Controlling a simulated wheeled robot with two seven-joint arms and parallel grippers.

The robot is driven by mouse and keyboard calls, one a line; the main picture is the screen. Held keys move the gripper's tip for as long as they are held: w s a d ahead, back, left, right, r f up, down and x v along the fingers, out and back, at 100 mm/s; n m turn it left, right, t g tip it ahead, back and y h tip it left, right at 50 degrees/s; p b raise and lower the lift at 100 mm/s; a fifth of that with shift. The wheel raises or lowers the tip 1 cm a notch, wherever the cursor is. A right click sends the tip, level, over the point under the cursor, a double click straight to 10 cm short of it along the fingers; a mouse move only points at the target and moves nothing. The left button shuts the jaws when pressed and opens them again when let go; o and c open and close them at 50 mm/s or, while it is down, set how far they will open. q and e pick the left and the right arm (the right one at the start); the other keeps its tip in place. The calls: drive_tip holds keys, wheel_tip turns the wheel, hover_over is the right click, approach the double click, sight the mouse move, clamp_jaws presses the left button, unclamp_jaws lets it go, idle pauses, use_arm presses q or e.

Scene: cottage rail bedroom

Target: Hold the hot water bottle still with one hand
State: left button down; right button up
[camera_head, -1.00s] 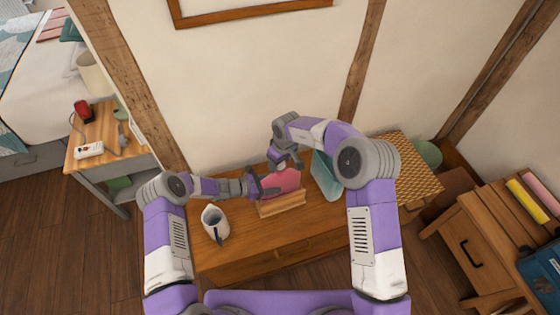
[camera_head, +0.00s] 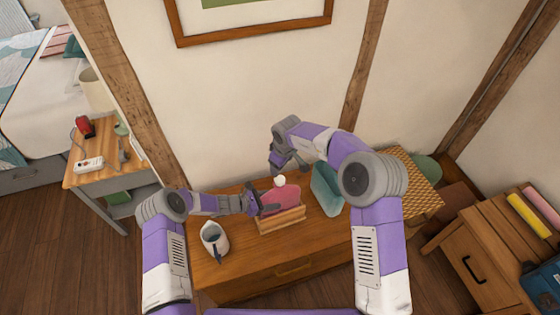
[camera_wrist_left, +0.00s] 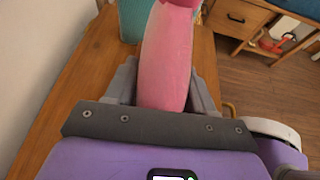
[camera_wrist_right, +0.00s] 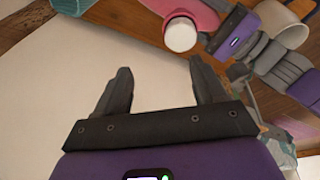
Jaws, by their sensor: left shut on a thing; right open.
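The pink hot water bottle (camera_head: 285,197) stands upright in a wooden holder (camera_head: 283,222) on the wooden dresser, with a white cap (camera_head: 279,182) on top. My left gripper (camera_head: 262,204) is shut on the bottle's side. In the left wrist view the pink body (camera_wrist_left: 166,60) sits between its fingers. My right gripper (camera_head: 288,166) is open and empty, above the bottle and apart from it. In the right wrist view the white cap (camera_wrist_right: 181,35) lies beyond the open fingers (camera_wrist_right: 158,72).
A teal object (camera_head: 327,190) stands close on the right. A woven-topped piece (camera_head: 410,185) is farther right. The wall is close behind.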

drive_tip(key=w+a+r+n+t+y, duration=0.1)
drive_tip(key=w+r+n+t, duration=0.3)
drive_tip(key=w+n, duration=0.25)
drive_tip(key=w+a+r+n+t, duration=0.1)
drive_tip(key=w+r+n+t, duration=0.2)
drive_tip(key=w+n, duration=0.35)
drive_tip(key=s+a+r+n+y, duration=0.1)
drive_tip(key=a+r+n+y, duration=0.25)
drive_tip(key=n, duration=0.85)
drive_tip(key=s+a+r+n+y, duration=0.1)
drive_tip(key=a+r+n+y, duration=0.3)
drive_tip(key=n, duration=0.8)
drive_tip(key=s+a+f+n+g+h, duration=0.1)
drive_tip(key=s+f+n+g, duration=0.15)
drive_tip(key=n, duration=0.65)
drive_tip(key=s+a+f+n+g+h, duration=0.1)
drive_tip(key=s+a+f+n+g, duration=0.2)
drive_tip(key=n, duration=0.6)
drive_tip(key=s+d+f+n+g+h, duration=0.1)
drive_tip(key=s+d+n+g+h, duration=0.1)
drive_tip(key=d+n, duration=0.4)
drive_tip(key=s+d+f+n+g+h, duration=0.1)
drive_tip(key=s+d+n+g+h, duration=0.1)
drive_tip(key=s+d+n+h, duration=0.3)
drive_tip(key=d+n, duration=0.2)
drive_tip(key=n, duration=0.2)
drive_tip(key=shift+s, duration=0.35)
